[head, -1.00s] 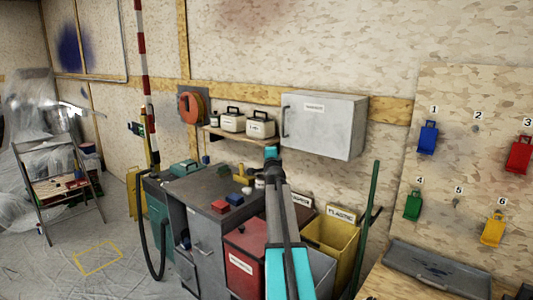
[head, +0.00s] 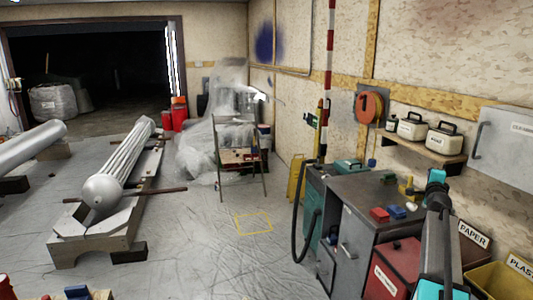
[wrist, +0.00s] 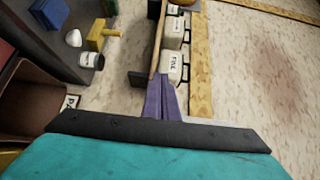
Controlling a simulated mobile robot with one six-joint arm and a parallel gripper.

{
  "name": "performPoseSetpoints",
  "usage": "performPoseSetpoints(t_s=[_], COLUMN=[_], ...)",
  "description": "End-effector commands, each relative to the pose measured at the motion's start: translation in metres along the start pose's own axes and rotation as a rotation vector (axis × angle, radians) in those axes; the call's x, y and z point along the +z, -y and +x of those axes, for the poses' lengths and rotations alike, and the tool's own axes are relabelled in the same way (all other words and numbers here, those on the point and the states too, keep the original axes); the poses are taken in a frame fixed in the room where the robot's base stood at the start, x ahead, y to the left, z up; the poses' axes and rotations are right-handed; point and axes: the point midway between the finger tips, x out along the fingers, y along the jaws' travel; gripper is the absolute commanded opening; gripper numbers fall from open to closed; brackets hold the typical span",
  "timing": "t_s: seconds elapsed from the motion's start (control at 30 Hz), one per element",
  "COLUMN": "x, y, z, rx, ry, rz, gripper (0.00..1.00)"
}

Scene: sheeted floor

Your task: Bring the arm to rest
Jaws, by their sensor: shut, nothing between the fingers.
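My gripper (wrist: 160,100) shows in the wrist view with its two purple fingers together and nothing between them. The fingers point toward the wall shelf with the cream containers. In the head view my grey and cyan arm rises at the lower right, in front of the workbench and bins. The gripper's fingers cannot be made out there.
A grey workbench (head: 376,194) carries a red block (head: 379,214) and a blue block (head: 397,212). A red bin (head: 392,268) stands close to my arm. A stepladder (head: 240,160) stands behind a yellow floor square (head: 254,223). The sheeted floor in the middle is clear.

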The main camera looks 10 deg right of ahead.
Motion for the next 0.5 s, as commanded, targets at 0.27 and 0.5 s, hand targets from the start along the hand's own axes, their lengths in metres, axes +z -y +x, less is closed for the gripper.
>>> performPoseSetpoints(t_s=[0.27, 0.5], x=[0.097, 0.172], y=[-0.104, -0.196], z=[-0.001, -0.025], rx=[0.101, 0.197], ry=[0.099, 0.179], rz=[-0.002, -0.027], gripper=[0.00, 0.00])
